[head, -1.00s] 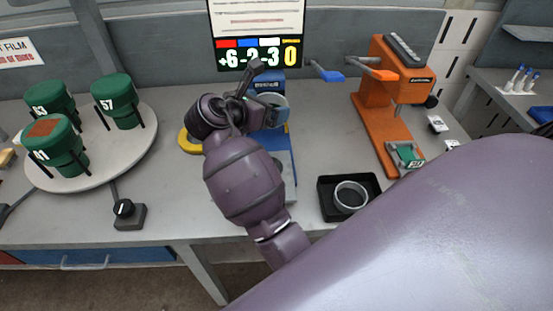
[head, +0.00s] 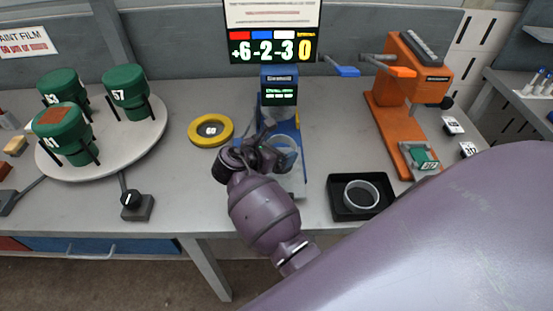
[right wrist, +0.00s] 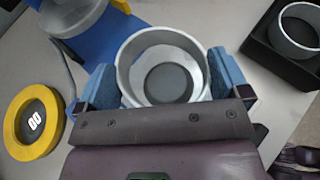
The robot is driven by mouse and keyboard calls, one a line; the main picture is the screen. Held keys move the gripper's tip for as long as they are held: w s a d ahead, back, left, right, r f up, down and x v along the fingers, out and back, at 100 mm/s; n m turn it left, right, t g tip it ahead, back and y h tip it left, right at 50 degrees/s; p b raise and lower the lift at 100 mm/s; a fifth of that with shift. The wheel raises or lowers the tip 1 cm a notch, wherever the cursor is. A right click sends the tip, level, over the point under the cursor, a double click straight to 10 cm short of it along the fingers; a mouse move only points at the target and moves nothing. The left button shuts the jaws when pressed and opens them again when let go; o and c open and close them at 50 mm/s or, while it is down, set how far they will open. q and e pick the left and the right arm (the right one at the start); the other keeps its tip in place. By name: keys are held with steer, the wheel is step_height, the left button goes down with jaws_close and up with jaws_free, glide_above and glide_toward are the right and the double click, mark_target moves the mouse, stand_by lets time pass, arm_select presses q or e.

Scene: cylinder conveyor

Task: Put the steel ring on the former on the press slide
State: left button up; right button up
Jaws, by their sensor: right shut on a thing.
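A steel ring (right wrist: 163,67) sits between the blue fingers of my right gripper (right wrist: 160,80), which are shut on it in the right wrist view. In the head view the gripper (head: 270,155) is over the front part of the blue stand, with a pale ring edge (head: 285,152) showing beside it. My wrist hides part of the ring. The orange press (head: 395,110) stands to the right, with a green piece (head: 424,158) at the front end of its slide. I cannot make out the former's shape. My left gripper is not in view.
A black tray (head: 336,208) with another steel ring (head: 361,195) lies between gripper and press. A yellow ring-shaped piece (head: 193,129) lies left of the blue stand (head: 298,170). A round turntable (head: 112,150) with green canisters is at left. A display (head: 272,30) stands behind.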

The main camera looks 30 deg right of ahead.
step_height(320, 180, down, 4)
steer(key=shift+f+b, duration=0.1)
steer(key=shift+b, duration=0.2)
steer(key=o, duration=0.6)
